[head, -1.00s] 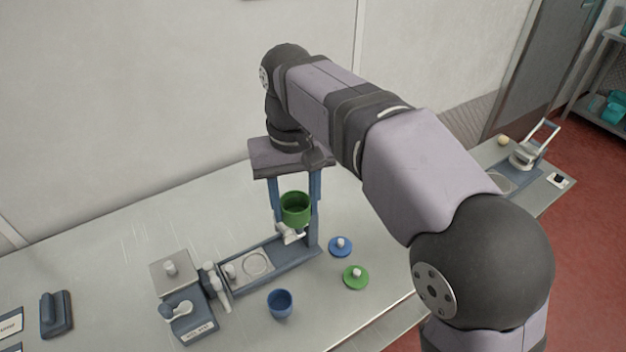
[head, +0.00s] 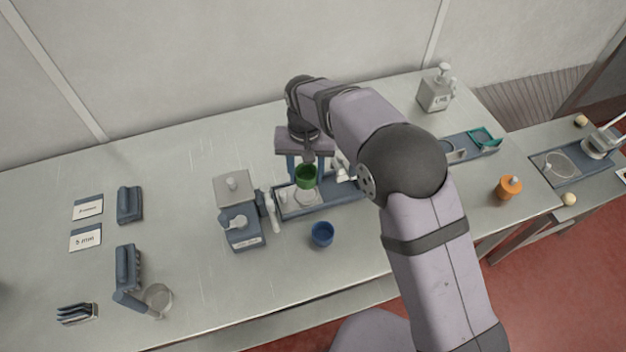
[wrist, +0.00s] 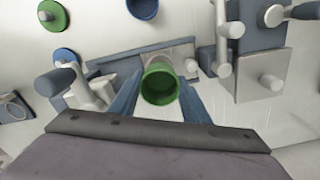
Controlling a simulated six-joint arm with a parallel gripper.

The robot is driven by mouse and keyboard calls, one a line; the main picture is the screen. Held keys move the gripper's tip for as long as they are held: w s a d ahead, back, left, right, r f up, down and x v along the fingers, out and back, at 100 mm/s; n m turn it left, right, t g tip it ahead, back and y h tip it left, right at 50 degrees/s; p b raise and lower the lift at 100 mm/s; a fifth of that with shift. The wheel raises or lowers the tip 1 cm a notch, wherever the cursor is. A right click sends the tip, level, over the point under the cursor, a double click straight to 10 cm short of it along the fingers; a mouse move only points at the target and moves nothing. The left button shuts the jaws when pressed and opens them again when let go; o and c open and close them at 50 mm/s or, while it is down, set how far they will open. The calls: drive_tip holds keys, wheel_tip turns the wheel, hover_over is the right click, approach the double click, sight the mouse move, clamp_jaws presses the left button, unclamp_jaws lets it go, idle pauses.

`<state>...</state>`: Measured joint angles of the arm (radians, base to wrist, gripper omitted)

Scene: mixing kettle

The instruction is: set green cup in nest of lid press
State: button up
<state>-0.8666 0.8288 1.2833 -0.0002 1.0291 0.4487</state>
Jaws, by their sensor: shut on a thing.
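My gripper (head: 306,170) is shut on the green cup (head: 306,179). In the wrist view the green cup (wrist: 160,85) sits between the two blue fingers, its open mouth toward the camera. The lid press has a long blue base (head: 288,211) with a pale plate and a round nest ring (head: 305,198). In the head view the cup appears over the ring, with part of the ring showing below it. I cannot tell whether the cup touches the nest. The press's white lever (head: 345,176) is right of the cup, partly behind my arm.
A blue cup (head: 322,234) stands in front of the press. A grey device with knobs (head: 240,225) is close to its left. A green lid (wrist: 52,15) and a blue lid (wrist: 65,57) show in the wrist view.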

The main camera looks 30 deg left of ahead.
sight(306, 179)
drive_tip(key=shift+w+a, duration=0.3)
drive_tip(key=shift+f+b, duration=1.35)
drive_tip(key=shift+f, duration=0.35)
drive_tip(key=shift+f+b, duration=0.6)
drive_tip(key=shift+f, duration=0.65)
drive_tip(key=shift+f, duration=0.7)
idle(0.5)
drive_tip(key=o, duration=1.2)
drive_tip(key=shift+o, duration=0.2)
